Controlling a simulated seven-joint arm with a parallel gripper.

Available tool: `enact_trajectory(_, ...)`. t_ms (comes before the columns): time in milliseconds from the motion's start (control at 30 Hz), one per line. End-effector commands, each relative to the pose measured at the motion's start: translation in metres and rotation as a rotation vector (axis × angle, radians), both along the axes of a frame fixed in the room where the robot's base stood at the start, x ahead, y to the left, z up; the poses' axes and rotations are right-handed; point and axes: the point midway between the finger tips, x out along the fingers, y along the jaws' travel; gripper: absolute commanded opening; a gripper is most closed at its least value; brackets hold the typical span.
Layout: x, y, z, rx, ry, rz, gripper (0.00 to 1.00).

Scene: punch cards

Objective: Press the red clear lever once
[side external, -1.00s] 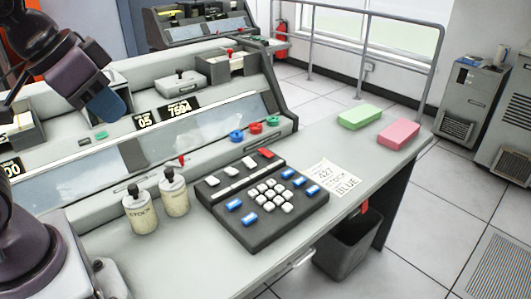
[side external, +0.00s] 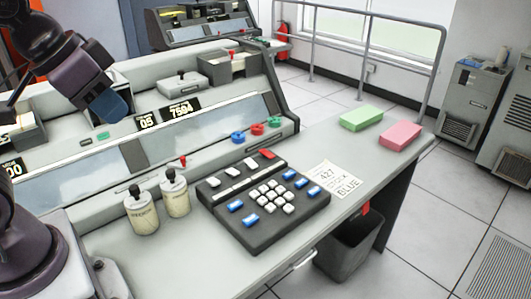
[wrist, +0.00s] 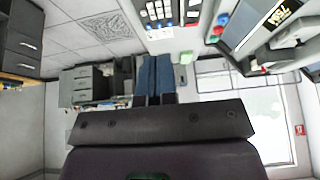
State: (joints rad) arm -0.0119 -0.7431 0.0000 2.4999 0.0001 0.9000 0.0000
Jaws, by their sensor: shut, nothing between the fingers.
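A small red-tipped lever (side external: 183,160) stands on the sloping front of the console (side external: 185,140), just behind the two cream canisters. Another small red knob (side external: 230,52) sits on a box on the console's top. I cannot read a label that tells which is the clear lever. My gripper (side external: 118,108) hangs above the left part of the console, up and left of the red-tipped lever and apart from it. Its blue fingers also show in the wrist view (wrist: 156,75), closed together with nothing between them. No red lever is near the fingertips there.
A dark keypad (side external: 300,220) with white, blue and red keys lies on the desk. Two black-knobbed canisters (side external: 142,212) (side external: 175,195) stand left of it. Blue, red and green knobs (side external: 257,129) sit behind. Green (side external: 361,118) and pink (side external: 400,135) card stacks and a note (side external: 334,179) lie right.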

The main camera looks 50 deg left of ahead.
Motion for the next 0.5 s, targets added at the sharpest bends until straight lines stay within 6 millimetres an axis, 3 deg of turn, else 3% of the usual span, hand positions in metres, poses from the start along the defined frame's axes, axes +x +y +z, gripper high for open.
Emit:
enact_trajectory(233,0.018,0.013,-0.027,0.002,0.161,0.062,0.00)
enact_trajectory(500,0.083,0.032,-0.052,-0.038,0.255,0.156,0.00)
